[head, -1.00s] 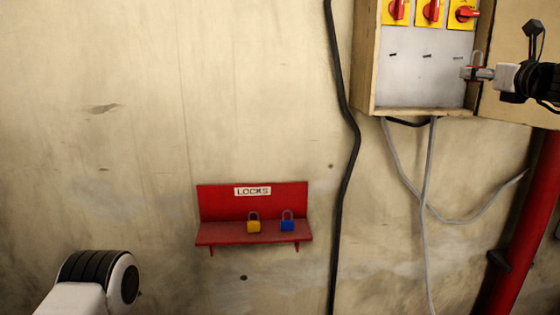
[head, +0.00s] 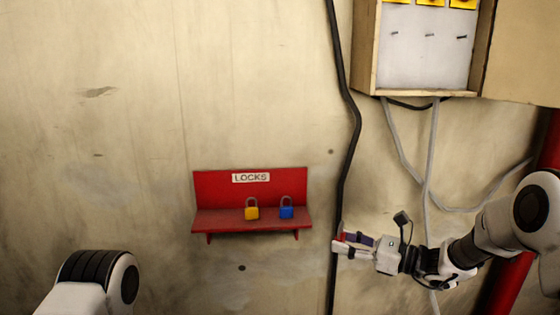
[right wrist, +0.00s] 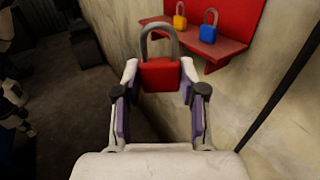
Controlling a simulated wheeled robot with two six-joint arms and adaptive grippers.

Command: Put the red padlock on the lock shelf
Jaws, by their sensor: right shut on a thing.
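The red padlock (right wrist: 160,75) is held between the fingertips of my right gripper (right wrist: 160,80), its grey shackle pointing up in the right wrist view. In the head view my right gripper (head: 342,246) is right of and slightly below the red lock shelf (head: 205,221), apart from it. The padlock is mostly hidden there by the fingers. The shelf, labelled LOCKS, also shows at the top of the right wrist view (right wrist: 228,48). Of my left arm only a link shows in the head view; its gripper is out of view.
A yellow padlock (head: 251,213) and a blue padlock (head: 286,212) stand on the shelf's middle and right; its left part is bare. A black cable (head: 345,130) runs down the wall beside the shelf. An open electrical box (head: 425,65) hangs at upper right, with grey cables (head: 428,170) below.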

